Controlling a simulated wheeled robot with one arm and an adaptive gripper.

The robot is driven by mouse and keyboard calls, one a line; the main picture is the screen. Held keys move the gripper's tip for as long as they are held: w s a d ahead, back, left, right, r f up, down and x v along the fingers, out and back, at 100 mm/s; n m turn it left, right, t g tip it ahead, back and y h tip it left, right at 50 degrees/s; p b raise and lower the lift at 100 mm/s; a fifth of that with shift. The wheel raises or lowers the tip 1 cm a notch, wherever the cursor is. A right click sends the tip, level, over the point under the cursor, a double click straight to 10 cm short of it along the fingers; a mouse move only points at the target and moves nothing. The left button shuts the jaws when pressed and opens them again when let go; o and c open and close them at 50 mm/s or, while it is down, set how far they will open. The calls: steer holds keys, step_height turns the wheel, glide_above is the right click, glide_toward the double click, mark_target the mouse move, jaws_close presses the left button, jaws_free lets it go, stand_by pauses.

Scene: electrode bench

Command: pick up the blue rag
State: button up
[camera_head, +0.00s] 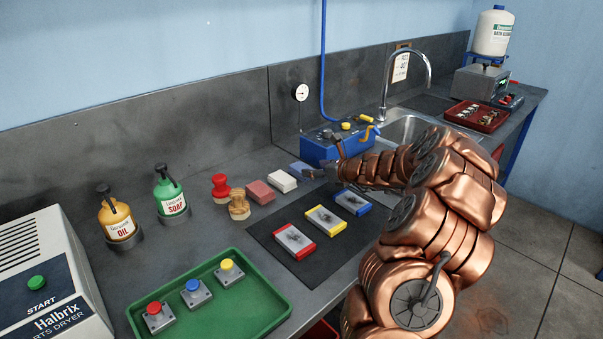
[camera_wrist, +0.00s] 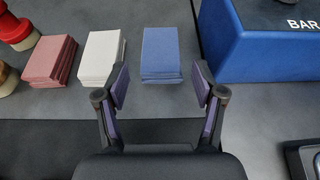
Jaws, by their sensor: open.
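The blue rag (camera_wrist: 160,52) is a folded stack lying flat on the grey bench. In the wrist view it is just ahead of and between the fingers of my gripper (camera_wrist: 161,88), which is open and empty. The fingertips are short of the rag's near edge or just beside it; contact cannot be told. In the head view the rag (camera_head: 301,170) shows at the end of the row of rags, next to the blue box. My gripper (camera_head: 328,172) is close to its right side there, partly hidden by my arm.
A white rag (camera_wrist: 102,57) and a red rag (camera_wrist: 51,60) lie left of the blue rag. A blue box (camera_wrist: 262,52) stands close on its right. A dark mat (camera_head: 262,228) with framed plates lies in front. A green tray (camera_head: 262,306) holds several buttons.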

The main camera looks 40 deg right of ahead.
mark_target(302, 167)
steer(key=shift+p+x, duration=0.7)
steer(key=shift+x, duration=3.15)
steer(key=shift+s+d, duration=0.1)
steer(key=shift+f, duration=0.1)
steer(key=c, duration=0.8)
steer(key=shift+o, duration=0.2)
step_height(302, 167, up, 4)
steer(key=shift+r, duration=0.1)
steer(key=s+d, duration=0.1)
steer(key=s, duration=0.4)
steer(key=s+d+b, duration=0.1)
steer(key=s+d, duration=0.1)
steer(key=s, duration=0.3)
steer(key=s+d+r+b, duration=0.1)
steer(key=s+d, duration=0.1)
steer(key=s, duration=0.3)
steer(key=shift+s, duration=0.1)
steer(key=shift+a, duration=0.1)
